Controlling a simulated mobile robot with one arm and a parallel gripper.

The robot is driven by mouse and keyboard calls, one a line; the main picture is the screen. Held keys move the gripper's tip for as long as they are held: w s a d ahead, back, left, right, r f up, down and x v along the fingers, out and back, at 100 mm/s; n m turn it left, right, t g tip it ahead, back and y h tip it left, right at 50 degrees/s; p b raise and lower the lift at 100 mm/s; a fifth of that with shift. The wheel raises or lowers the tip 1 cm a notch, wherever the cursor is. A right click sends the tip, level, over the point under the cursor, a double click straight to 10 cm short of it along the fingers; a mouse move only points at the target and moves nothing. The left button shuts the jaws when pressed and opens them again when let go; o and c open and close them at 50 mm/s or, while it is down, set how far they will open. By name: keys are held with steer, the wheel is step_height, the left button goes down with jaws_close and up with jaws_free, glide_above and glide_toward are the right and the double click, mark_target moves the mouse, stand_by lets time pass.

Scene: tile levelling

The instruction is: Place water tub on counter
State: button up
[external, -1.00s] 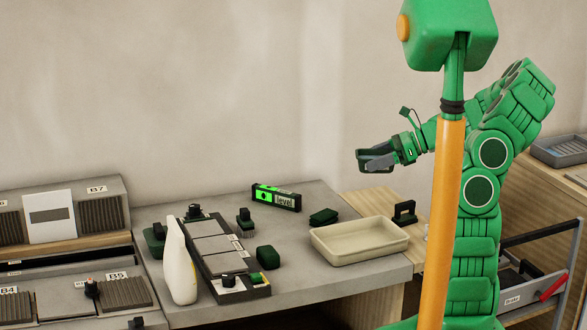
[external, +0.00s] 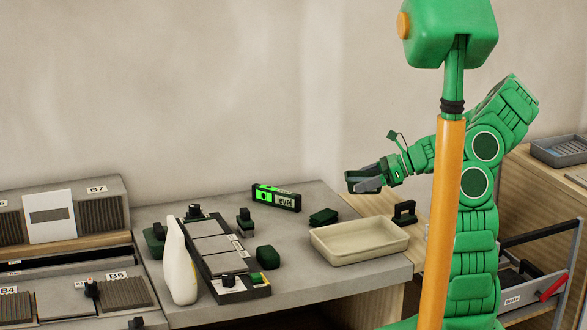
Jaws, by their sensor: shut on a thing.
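The water tub (external: 345,254) is a shallow, cream, rectangular open tray. It stands level on the right end of the grey counter (external: 310,297), close to the edge. My gripper (external: 362,183) is in the air above and behind the tub, apart from it. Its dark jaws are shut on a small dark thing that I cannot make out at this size.
Left of the tub are a green block (external: 267,257), a lit green level (external: 276,197), a tile board (external: 210,244) and a white bottle (external: 180,265). A dark handled tool (external: 404,213) stands on the wood at right. An open drawer (external: 525,290) sits lower right.

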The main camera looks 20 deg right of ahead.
glide_above(352, 214)
step_height(352, 214, down, 7)
steer(key=shift+s, duration=0.1)
steer(key=shift+f, duration=1.55)
steer(key=shift+f, duration=0.1)
steer(key=o, duration=1.2)
